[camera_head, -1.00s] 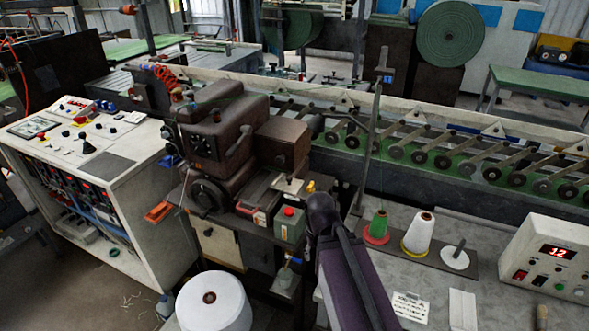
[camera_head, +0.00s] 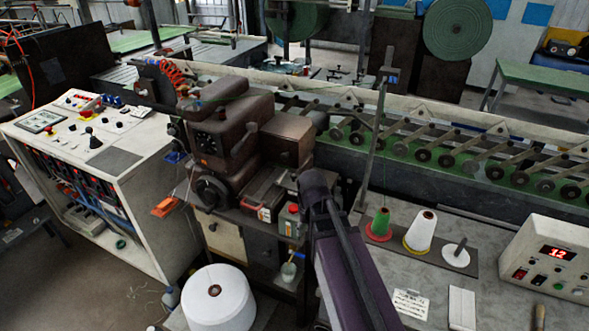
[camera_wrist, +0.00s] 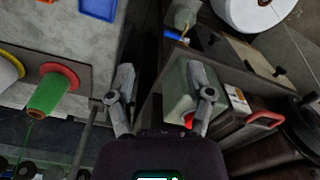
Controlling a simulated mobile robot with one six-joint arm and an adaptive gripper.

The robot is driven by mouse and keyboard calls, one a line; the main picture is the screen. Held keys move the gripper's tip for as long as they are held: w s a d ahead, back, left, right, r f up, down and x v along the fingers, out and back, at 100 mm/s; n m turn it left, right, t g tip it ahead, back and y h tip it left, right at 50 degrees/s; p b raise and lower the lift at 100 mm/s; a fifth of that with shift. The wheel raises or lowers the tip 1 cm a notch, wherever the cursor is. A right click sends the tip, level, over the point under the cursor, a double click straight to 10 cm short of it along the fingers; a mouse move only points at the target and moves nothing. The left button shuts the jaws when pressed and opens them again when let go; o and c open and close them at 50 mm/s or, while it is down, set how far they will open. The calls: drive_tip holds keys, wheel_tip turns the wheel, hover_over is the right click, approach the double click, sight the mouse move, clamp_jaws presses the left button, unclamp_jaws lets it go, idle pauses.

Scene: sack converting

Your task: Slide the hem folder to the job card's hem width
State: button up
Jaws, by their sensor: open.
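The white card with small print (camera_head: 410,303), likely the job card, lies on the grey bench at lower right in the head view; its text is too small to read. I cannot clearly pick out the hem folder; the area right of the brown sewing head (camera_head: 225,125) is partly behind my arm. In the wrist view my gripper (camera_wrist: 160,82) is open with nothing between its fingers. Its right finger overlaps a grey-green box with a red button (camera_wrist: 188,119). In the head view my arm hides the gripper and part of that box.
A red-handled piece (camera_wrist: 265,118) is right of the box. Green (camera_head: 380,224) and white (camera_head: 420,232) thread cones and a display box (camera_head: 552,258) stand on the bench. A roller conveyor (camera_head: 460,155) runs behind.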

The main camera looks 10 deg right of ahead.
sight(294, 174)
drive_tip(key=w+r+m+p, duration=0.7)
drive_tip(key=w+r, duration=0.1)
drive_tip(key=w, duration=0.4)
drive_tip(key=w+r+m+p, duration=0.6)
drive_tip(key=w+r+p, duration=0.1)
drive_tip(key=w, duration=0.6)
drive_tip(key=shift+r+m+p, duration=0.4)
drive_tip(key=shift+r, duration=0.1)
drive_tip(key=shift+f, duration=0.2)
wheel_tip(294, 174, down, 14)
drive_tip(key=b, duration=1.3)
drive_tip(key=shift+r+b, duration=0.25)
drive_tip(key=shift+b, duration=0.15)
drive_tip(key=shift+c, duration=0.2)
